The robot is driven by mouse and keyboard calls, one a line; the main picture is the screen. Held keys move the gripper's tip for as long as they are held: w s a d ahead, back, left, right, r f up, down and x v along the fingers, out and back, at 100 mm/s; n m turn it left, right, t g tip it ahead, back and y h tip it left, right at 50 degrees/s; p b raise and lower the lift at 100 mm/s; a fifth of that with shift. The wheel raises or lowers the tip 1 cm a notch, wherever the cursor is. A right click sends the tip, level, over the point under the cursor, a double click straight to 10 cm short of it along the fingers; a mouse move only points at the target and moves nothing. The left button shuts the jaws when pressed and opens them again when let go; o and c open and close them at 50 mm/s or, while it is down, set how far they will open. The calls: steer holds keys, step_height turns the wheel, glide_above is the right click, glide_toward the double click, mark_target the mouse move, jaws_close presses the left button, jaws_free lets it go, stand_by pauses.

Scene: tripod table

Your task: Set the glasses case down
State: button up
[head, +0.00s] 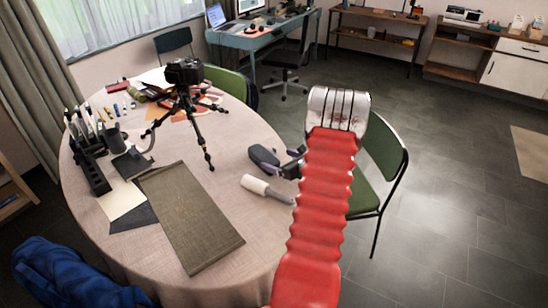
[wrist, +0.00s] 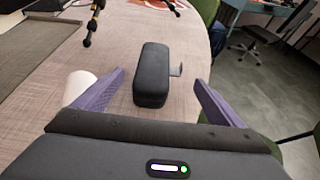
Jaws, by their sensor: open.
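The glasses case (wrist: 152,78) is a dark, rounded, oblong box in the wrist view. It appears to rest on the pale table, with a small grey tab at its right side. In the head view the dark case (head: 262,158) shows near the table's right edge, just left of my gripper. My gripper (wrist: 160,80) is open, its purple fingers spread on either side of the case with a visible gap to each. Its fingers are partly hidden behind my arm in the head view.
A white cylinder with a grey handle (head: 255,185) lies close to my gripper's left finger. A black tripod (head: 186,100) stands farther back on the round table (head: 255,226). A brown mat (head: 190,215) lies left. A green chair (head: 385,150) is beyond the right edge.

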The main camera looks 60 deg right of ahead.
steer(key=shift+v, duration=1.25)
